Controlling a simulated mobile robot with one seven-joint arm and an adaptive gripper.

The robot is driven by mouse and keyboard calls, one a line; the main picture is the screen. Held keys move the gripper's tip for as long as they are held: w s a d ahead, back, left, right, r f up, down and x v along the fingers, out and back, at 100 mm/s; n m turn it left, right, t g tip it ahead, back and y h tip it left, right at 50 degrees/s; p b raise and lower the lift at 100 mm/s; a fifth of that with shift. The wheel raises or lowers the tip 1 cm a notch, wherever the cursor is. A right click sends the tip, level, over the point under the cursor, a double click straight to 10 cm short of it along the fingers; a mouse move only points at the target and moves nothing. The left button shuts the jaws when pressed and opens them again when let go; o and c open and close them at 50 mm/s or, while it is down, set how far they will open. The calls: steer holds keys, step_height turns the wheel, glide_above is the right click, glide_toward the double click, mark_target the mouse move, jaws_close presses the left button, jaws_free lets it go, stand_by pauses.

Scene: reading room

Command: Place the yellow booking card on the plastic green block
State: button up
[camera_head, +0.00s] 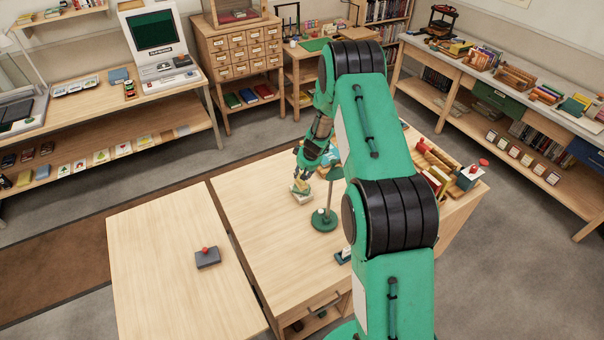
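My gripper (304,178) points down over the middle desk, left of the desk lamp. Its fingers are small and dark here, and I cannot tell whether they are open or shut. Right below the fingertips is a small pale object with a yellowish part (302,192). I cannot tell whether the yellow is the booking card, or whether the gripper touches it. I cannot make out the plastic green block for certain; my arm hides part of the desk.
A green desk lamp (324,221) stands close to my gripper. A grey block with a red knob (207,258) sits on the left table (150,285). Books and a wooden rack (436,160) crowd the desk's right end. The desk's left part is clear.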

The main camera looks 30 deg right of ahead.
steer(key=v, duration=1.1)
steer(key=shift+s+r+b, duration=0.2)
steer(key=shift+r+b, duration=0.1)
steer(key=shift+r, duration=0.05)
steer(key=s+a+r, duration=0.5)
steer(key=a+r, duration=0.1)
steer(key=r, duration=0.4)
steer(key=s+a+r, duration=0.4)
steer(key=a+r, duration=0.2)
steer(key=r, duration=0.4)
steer(key=s+a+r, duration=0.5)
steer(key=a+r, duration=0.1)
steer(key=r, duration=0.4)
steer(key=s+a+r, duration=0.3)
steer(key=s, duration=0.7)
steer(key=s+a+r, duration=0.3)
steer(key=s, duration=0.7)
steer(key=s+a+r+t, duration=0.1)
steer(key=s+a+r, duration=0.1)
steer(key=s, duration=0.9)
steer(key=shift+a+r, duration=0.4)
steer(key=shift+r, duration=0.4)
